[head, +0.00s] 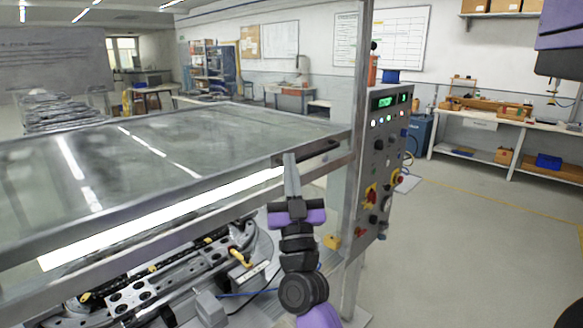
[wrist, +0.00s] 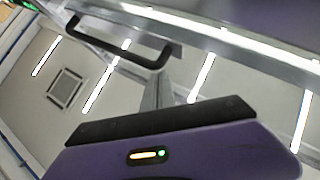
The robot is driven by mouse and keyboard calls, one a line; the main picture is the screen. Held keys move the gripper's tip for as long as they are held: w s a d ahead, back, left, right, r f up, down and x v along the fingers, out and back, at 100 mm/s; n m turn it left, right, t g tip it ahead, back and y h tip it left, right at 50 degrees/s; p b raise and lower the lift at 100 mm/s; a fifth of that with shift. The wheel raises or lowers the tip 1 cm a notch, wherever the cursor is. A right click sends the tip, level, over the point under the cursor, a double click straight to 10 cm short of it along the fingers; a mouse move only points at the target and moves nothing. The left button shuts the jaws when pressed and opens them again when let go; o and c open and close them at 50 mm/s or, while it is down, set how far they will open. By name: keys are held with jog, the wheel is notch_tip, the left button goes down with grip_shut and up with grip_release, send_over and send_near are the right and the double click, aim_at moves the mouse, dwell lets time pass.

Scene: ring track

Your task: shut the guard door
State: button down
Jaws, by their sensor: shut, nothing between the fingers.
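The guard door (head: 190,150) is a clear panel in a metal frame. In the head view it stands raised at a shallow slope, with an open gap under its front edge. Its black bar handle (head: 322,149) is at the right end of the front rail, and it also shows in the wrist view (wrist: 118,42). My gripper (head: 290,160) is shut and empty, pointing up at the left end of the handle. In the wrist view its fingertips (wrist: 158,78) are close to the handle's bend; I cannot tell whether they touch.
A control panel (head: 388,150) with lit displays and knobs stands right of the door on a metal post (head: 358,120). Under the door is a machine fixture (head: 150,285) with a yellow-handled clamp (head: 240,257). Free floor (head: 470,240) lies to the right, before a workbench (head: 490,122).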

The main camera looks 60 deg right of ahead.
jog(key=shift+f, duration=0.3)
notch_tip(320, 180, down, 43)
jog(key=b, duration=3)
jog(key=shift+b, duration=0.35)
jog(key=shift+w+d, duration=0.1)
